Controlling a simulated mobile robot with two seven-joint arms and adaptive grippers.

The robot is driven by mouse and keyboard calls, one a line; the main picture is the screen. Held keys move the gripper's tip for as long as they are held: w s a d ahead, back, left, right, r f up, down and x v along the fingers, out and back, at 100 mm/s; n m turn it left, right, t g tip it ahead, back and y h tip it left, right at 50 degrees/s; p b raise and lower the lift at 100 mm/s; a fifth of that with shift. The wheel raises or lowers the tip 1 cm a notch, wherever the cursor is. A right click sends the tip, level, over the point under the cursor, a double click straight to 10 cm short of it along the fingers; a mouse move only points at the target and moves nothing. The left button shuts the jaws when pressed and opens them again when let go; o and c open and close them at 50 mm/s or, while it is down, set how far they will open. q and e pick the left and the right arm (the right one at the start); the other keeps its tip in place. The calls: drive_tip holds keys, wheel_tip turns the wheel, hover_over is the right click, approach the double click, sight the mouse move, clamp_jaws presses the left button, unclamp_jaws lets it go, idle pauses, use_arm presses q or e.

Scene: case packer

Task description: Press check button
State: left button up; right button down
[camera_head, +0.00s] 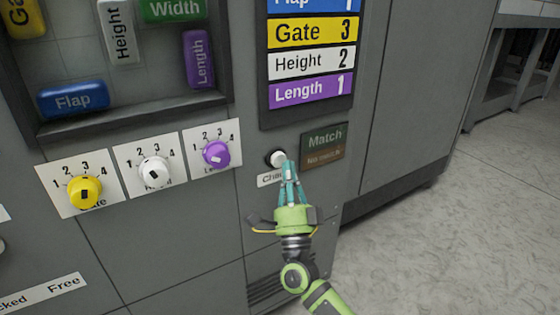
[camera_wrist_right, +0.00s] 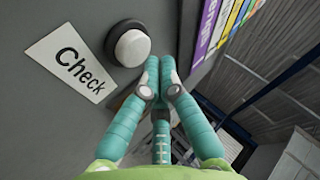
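The check button (camera_head: 277,157) is a white round cap in a dark ring on the grey panel. Its "Check" label (camera_head: 268,179) sits just below it, partly hidden by my right gripper. My right gripper (camera_head: 289,166), with teal fingers and a green body, has its fingertips just right of the button in the head view. In the right wrist view, the button (camera_wrist_right: 132,48) is left of the fingertips (camera_wrist_right: 159,62), which are drawn together with nothing visible between them. I cannot tell whether they touch the button. My left gripper is not in view.
A Match / No match indicator (camera_head: 324,146) is right of the button. Yellow (camera_head: 85,192), white (camera_head: 154,172) and purple (camera_head: 216,154) knobs are to the left. A settings display (camera_head: 311,62) is above, and a recess (camera_head: 130,70) with labelled blocks is upper left. Open floor lies right.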

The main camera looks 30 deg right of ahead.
idle(0.4)
drive_tip(key=shift+w, duration=0.45)
drive_tip(key=shift+w, duration=0.5)
idle(0.5)
idle(0.3)
drive_tip(key=shift+s, duration=0.95)
drive_tip(key=shift+s+a+p, duration=0.1)
drive_tip(key=shift+s+p, duration=1.05)
drive_tip(key=shift+s, duration=1.35)
